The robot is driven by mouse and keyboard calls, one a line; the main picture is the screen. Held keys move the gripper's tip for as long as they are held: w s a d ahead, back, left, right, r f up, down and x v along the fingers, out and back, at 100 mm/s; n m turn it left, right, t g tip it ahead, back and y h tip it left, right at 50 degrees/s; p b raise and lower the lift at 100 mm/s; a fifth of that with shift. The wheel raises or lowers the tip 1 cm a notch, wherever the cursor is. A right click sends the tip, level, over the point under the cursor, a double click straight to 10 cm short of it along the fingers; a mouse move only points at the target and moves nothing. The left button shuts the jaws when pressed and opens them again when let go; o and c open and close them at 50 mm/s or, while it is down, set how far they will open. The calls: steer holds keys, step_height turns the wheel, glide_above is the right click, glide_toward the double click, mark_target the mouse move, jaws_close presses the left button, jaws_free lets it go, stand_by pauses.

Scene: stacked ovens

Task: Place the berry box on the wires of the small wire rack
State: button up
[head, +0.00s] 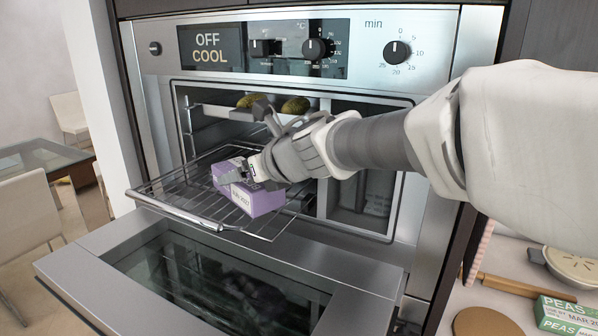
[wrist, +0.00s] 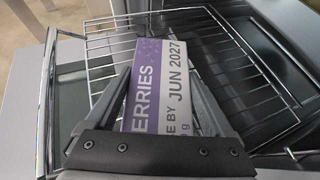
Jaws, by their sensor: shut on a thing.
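The berry box (head: 256,199) is purple and white with printed text. My gripper (head: 243,175) is shut on it from above and behind. In the wrist view the berry box (wrist: 160,85) sits between the two fingers, its label reading "ERRIES" and "JUN 2027". The small wire rack (head: 190,208) is pulled partly out of the open oven, and the box is over its right part. The rack's wires also show around the box in the wrist view (wrist: 240,75). I cannot tell whether the box touches the wires.
The oven door (head: 210,280) is folded down below the rack. A higher shelf inside the oven holds yellowish-green items (head: 295,105). The oven panel (head: 209,47) reads "OFF COOL". A peas box (head: 566,316), a round board (head: 482,322) and a pan (head: 572,266) lie at the lower right.

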steer(key=o, duration=1.4)
steer(key=shift+o, duration=0.2)
steer(key=shift+r, duration=0.15)
steer(key=p+v, duration=0.3)
steer(key=v, duration=0.9)
steer(key=shift+p, duration=0.3)
steer(key=shift+s, duration=0.15)
